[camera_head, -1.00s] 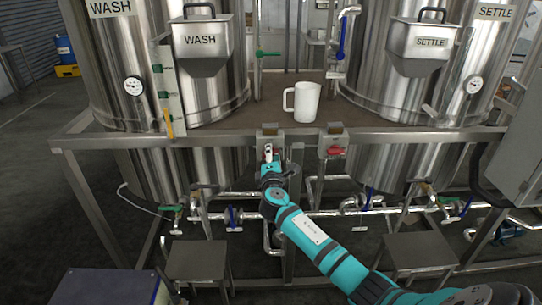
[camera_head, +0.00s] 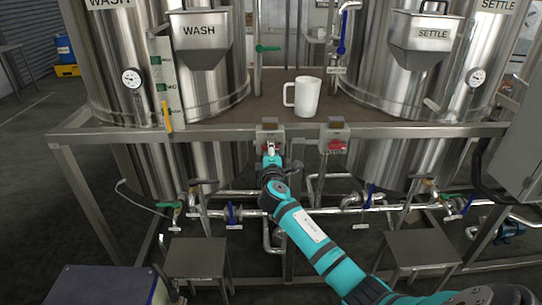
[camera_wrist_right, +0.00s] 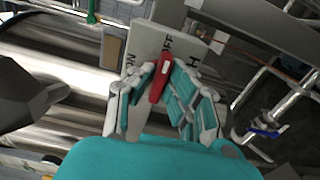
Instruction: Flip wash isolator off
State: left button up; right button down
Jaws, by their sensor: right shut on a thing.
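The handle's upper end lies close to the OFF lettering. My right gripper (camera_wrist_right: 160,95) is shut on the red handle, with a finger on each side; it also shows in the head view (camera_head: 270,150), at the isolator's front. Part of the plate is hidden by the fingers. My left gripper is not in view.
A second isolator (camera_head: 336,131) with a red handle sits on the rail to the right. A white mug (camera_head: 305,97) stands on the platform behind. Pipes with valves run below the rail. Two small metal stands (camera_head: 196,257) (camera_head: 421,245) are on the floor.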

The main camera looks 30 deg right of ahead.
jog(key=shift+m, duration=0.3)
jog(key=c, duration=1.3)
grip_release()
jog(key=shift+c, duration=0.2)
jog(key=v, duration=1.2)
jog(key=shift+f, duration=0.1)
